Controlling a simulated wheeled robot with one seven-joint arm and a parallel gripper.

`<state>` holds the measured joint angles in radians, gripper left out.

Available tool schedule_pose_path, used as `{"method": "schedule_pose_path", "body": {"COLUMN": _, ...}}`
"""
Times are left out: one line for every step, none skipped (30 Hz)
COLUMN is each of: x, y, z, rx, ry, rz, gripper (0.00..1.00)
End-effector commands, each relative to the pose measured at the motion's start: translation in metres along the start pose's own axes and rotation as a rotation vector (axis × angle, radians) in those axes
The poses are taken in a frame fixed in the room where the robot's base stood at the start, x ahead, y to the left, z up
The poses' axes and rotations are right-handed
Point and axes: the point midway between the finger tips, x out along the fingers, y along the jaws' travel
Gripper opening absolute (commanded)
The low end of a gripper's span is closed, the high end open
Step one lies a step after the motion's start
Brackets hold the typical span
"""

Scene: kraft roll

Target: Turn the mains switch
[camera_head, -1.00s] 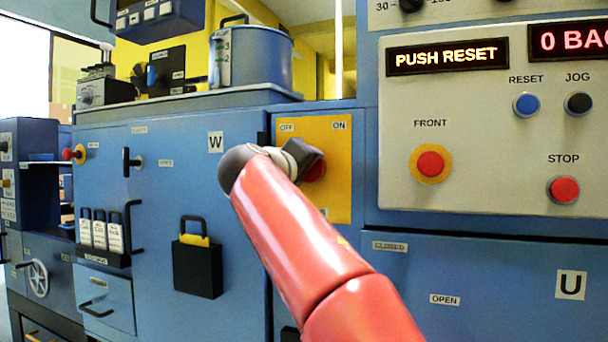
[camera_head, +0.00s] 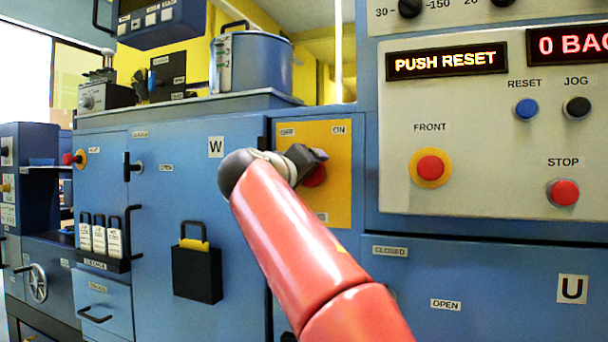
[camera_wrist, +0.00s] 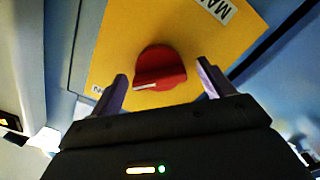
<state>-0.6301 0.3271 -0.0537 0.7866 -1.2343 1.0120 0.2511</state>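The mains switch is a red rotary knob (camera_wrist: 160,68) on a yellow plate (camera_wrist: 118,50), seen close up in the wrist view. In the head view the red knob (camera_head: 315,176) is partly hidden behind my gripper, on the yellow plate (camera_head: 335,140) with OFF at upper left and ON at upper right. My gripper (camera_wrist: 162,86) is open, one finger on each side of the knob's lower part. A gap shows between each finger and the knob, with nothing held. A white mark shows on the knob's grip.
To the right is a pale panel (camera_head: 480,140) with red FRONT (camera_head: 430,167) and STOP (camera_head: 563,192) buttons, a blue RESET button (camera_head: 526,108) and a lit PUSH RESET display (camera_head: 447,60). A black padlock-shaped box (camera_head: 197,275) hangs at left on the blue cabinet.

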Motion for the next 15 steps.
{"method": "schedule_pose_path", "body": {"x": 0.000, "y": 0.001, "z": 0.000, "rx": 0.000, "ry": 0.001, "rz": 0.001, "gripper": 0.80}}
{"method": "schedule_pose_path", "body": {"x": 0.000, "y": 0.001, "z": 0.000, "rx": 0.000, "ry": 0.001, "rz": 0.001, "gripper": 0.80}}
{"method": "schedule_pose_path", "body": {"x": 0.000, "y": 0.001, "z": 0.000, "rx": 0.000, "ry": 0.001, "rz": 0.001, "gripper": 0.80}}
{"method": "schedule_pose_path", "body": {"x": 0.000, "y": 0.001, "z": 0.000, "rx": 0.000, "ry": 0.001, "rz": 0.001, "gripper": 0.80}}
{"method": "schedule_pose_path", "body": {"x": 0.000, "y": 0.001, "z": -0.001, "rx": 0.000, "ry": 0.002, "rz": 0.001, "gripper": 0.80}}
{"method": "schedule_pose_path", "body": {"x": 0.000, "y": 0.001, "z": -0.001, "rx": 0.000, "ry": 0.002, "rz": 0.001, "gripper": 0.80}}
{"method": "schedule_pose_path", "body": {"x": -0.001, "y": 0.001, "z": -0.001, "rx": 0.000, "ry": 0.002, "rz": 0.001, "gripper": 0.80}}
{"method": "schedule_pose_path", "body": {"x": -0.002, "y": 0.001, "z": -0.001, "rx": 0.000, "ry": 0.002, "rz": 0.001, "gripper": 0.80}}
{"method": "schedule_pose_path", "body": {"x": -0.005, "y": 0.000, "z": -0.001, "rx": 0.000, "ry": 0.003, "rz": 0.000, "gripper": 0.80}}
{"method": "schedule_pose_path", "body": {"x": -0.008, "y": 0.000, "z": -0.001, "rx": 0.000, "ry": 0.004, "rz": 0.000, "gripper": 0.80}}
{"method": "schedule_pose_path", "body": {"x": -0.011, "y": -0.001, "z": -0.001, "rx": 0.000, "ry": 0.004, "rz": -0.001, "gripper": 0.80}}
{"method": "schedule_pose_path", "body": {"x": -0.017, "y": -0.001, "z": 0.000, "rx": 0.000, "ry": 0.005, "rz": -0.001, "gripper": 0.80}}
{"method": "schedule_pose_path", "body": {"x": -0.023, "y": 0.000, "z": 0.000, "rx": 0.000, "ry": 0.006, "rz": -0.001, "gripper": 0.80}}
{"method": "schedule_pose_path", "body": {"x": -0.028, "y": -0.001, "z": 0.000, "rx": 0.000, "ry": 0.005, "rz": -0.001, "gripper": 0.80}}
{"method": "schedule_pose_path", "body": {"x": -0.035, "y": -0.001, "z": 0.000, "rx": -0.001, "ry": 0.005, "rz": -0.002, "gripper": 0.80}}
